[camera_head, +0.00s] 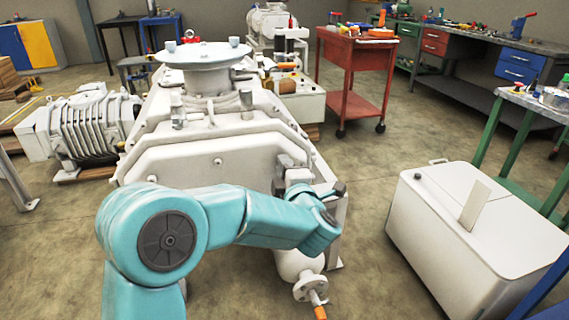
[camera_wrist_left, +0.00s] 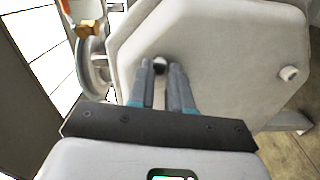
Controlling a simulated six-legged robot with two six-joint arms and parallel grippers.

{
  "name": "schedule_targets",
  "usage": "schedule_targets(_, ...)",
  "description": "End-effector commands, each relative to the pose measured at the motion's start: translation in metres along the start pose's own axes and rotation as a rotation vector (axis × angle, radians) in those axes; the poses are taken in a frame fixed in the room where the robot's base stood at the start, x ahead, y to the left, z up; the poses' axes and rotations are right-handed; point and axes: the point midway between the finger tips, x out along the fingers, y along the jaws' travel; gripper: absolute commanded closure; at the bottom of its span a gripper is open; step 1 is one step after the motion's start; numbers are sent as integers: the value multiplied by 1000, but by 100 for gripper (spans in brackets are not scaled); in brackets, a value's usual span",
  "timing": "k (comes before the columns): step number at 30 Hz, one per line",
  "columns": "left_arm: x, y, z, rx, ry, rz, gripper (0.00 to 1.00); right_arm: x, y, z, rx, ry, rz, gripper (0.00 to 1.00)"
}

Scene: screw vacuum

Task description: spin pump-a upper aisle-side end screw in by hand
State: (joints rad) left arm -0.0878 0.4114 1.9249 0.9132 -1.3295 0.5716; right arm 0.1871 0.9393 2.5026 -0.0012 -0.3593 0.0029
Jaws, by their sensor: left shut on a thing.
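Pump-a (camera_head: 215,160) is the large white pump in the middle of the head view, with a round flange on top. Its end face (camera_wrist_left: 215,45) fills much of the left wrist view. My right gripper is in neither view.
Another screw head (camera_wrist_left: 289,73) sits on the same face. A pipe with a flange and orange end (camera_head: 312,290) hangs below my left arm. A white box (camera_head: 465,235) stands at right, a red trolley (camera_head: 357,55) behind. Floor between pump and box is clear.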

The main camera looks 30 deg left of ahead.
Motion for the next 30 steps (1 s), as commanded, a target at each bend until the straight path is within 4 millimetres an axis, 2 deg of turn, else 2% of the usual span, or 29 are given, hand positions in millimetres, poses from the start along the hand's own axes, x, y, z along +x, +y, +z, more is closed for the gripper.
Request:
schedule_targets(9, -2, -3, 1, 113, -5, -8, 100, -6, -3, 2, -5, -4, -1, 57)
schedule_targets(25, -2, -4, 2, 133, -6, -9, 100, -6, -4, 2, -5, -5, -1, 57)
schedule_targets(26, -2, -4, 2, 133, -6, -9, 71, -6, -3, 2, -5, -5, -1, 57)
schedule_targets(27, -2, -4, 2, 133, -6, -8, 58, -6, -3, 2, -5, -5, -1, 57)
schedule_targets(28, -2, -4, 2, 132, -6, -7, 55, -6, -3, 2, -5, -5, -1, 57)
schedule_targets(30, -1, -3, 1, 131, -5, -6, 55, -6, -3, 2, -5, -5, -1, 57)
